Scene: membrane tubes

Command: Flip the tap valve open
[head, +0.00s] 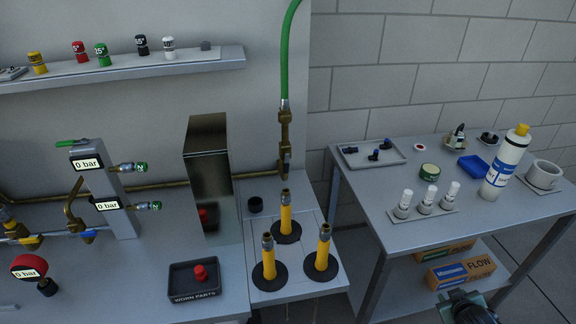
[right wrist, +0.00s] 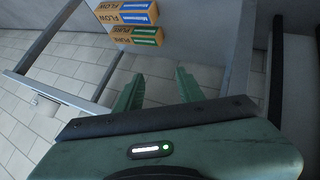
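In the head view a brass fitting (head: 285,140) is fixed to the wall under a green hose (head: 287,55). A green lever (head: 72,142) lies flat at the top of the grey gauge block (head: 118,190). I cannot tell for certain which of these is the tap valve. My right gripper (right wrist: 158,78) is open and empty in the right wrist view, over the floor and pointing toward the shelf boxes. Part of my right arm shows at the bottom of the head view. My left gripper is not in view.
Three yellow tubes (head: 286,218) stand on a low stand beside the bench. A metal box (head: 208,175) and a worn parts tray (head: 195,280) are to its left. The right table (head: 395,180) carries bottles and trays. Filter boxes (head: 460,272) sit on its lower shelf.

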